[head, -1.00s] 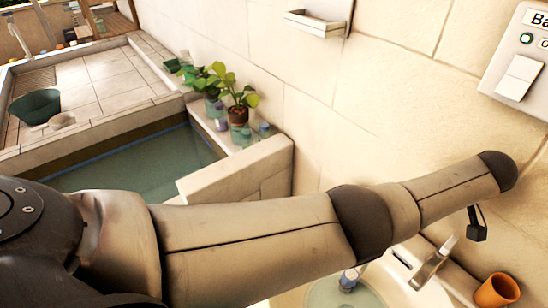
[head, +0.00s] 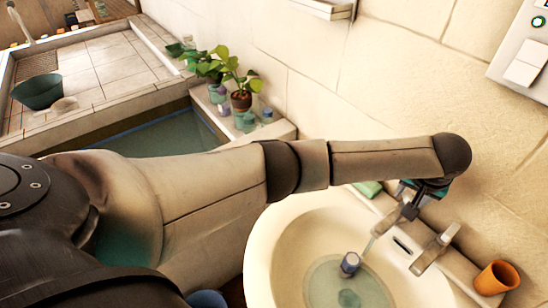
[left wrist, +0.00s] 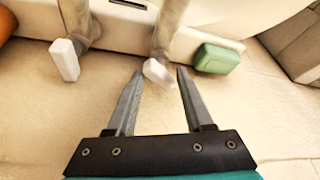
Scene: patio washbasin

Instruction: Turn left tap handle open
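The left tap (head: 384,222) stands on the rim of the cream washbasin (head: 262,250), partly hidden by my left gripper (head: 409,208). In the left wrist view, the left tap's pale handle (left wrist: 157,72) lies between the fingertips of my left gripper (left wrist: 161,72). The two fingers are apart, one on each side of the handle. I cannot tell whether either touches it. The right tap (head: 436,248) stands clear to the right; its white handle (left wrist: 65,60) is outside the fingers. My right gripper is not in view.
A green soap bar (left wrist: 217,59) lies close beside the left tap. An orange cup (head: 497,278) stands right of the right tap. The tiled wall (head: 430,80) rises close behind the taps.

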